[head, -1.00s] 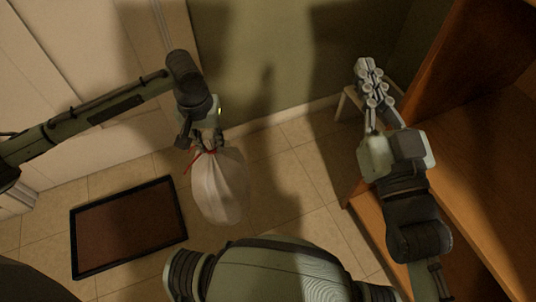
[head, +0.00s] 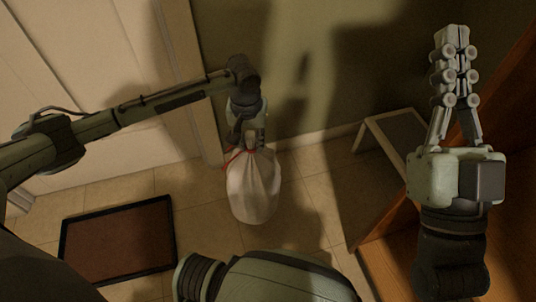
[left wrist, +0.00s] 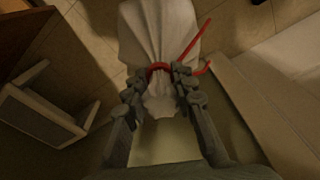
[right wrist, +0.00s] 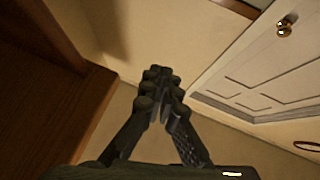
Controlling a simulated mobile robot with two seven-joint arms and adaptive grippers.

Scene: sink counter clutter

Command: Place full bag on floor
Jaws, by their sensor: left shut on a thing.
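The full bag (head: 253,190) is white with a gathered neck and a red tie (head: 232,158). My left gripper (head: 251,143) is shut on its neck, and the bag hangs below. In the left wrist view the fingers (left wrist: 160,85) close around the neck, and the bag (left wrist: 155,30) spreads out beyond them. I cannot tell for sure whether its bottom touches the tiled floor (head: 315,210). My right gripper (head: 453,50) is up at the right, its fingers together and empty; it also shows shut in the right wrist view (right wrist: 158,78).
A dark-framed brown mat (head: 118,240) lies on the floor at left. A small stool (head: 400,140) stands by the back wall, beside brown wooden furniture (head: 385,270) at right. A white panelled door (right wrist: 270,85) shows in the right wrist view.

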